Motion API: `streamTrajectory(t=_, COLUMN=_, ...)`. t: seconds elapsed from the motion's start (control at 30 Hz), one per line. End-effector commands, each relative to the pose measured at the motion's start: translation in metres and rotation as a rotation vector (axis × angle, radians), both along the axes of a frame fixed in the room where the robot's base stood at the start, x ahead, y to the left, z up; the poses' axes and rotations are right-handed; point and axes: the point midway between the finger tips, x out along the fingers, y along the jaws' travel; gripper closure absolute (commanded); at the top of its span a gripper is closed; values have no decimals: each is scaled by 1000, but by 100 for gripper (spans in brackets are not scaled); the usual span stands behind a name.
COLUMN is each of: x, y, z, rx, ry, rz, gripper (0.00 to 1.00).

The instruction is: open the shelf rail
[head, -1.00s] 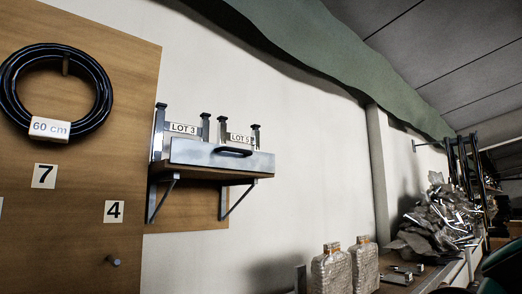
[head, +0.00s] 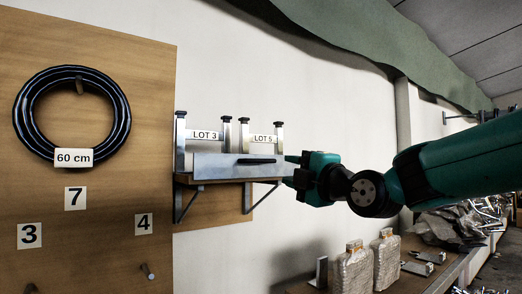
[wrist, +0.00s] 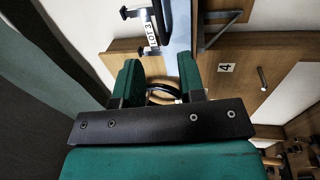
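The shelf rail (head: 225,172) is a grey metal strip along the front of a small wall shelf, with a dark bar handle (head: 256,161) on its right half. It looks closed. The rail also shows in the wrist view (wrist: 179,32), running up from my fingers. My gripper (head: 291,171) is at the rail's right end in the head view.
Posts with LOT 3 (head: 205,135) and LOT 5 (head: 263,138) labels stand on the shelf. A wooden board (head: 110,255) with a black hose coil (head: 29,120) and pegs is at left. Wrapped bottles (head: 353,270) stand on a bench below right.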

Motion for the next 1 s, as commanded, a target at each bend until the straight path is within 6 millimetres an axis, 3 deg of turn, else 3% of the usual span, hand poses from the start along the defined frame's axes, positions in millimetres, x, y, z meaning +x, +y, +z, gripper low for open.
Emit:
streamTrajectory(t=0.03, x=10, y=8, z=9, rx=0, ry=3, rz=3, gripper=63)
streamTrajectory(t=0.3, x=60, y=41, z=20, rx=-1, ry=4, rz=2, gripper=63)
streamTrajectory(t=0.5, x=85, y=58, z=23, rx=0, ry=3, rz=2, gripper=63)
streamTrajectory(t=0.97, x=95, y=64, z=20, rx=0, ry=3, rz=1, gripper=63)
streamTrajectory(t=1.0, x=95, y=64, z=20, rx=0, ry=3, rz=1, gripper=72)
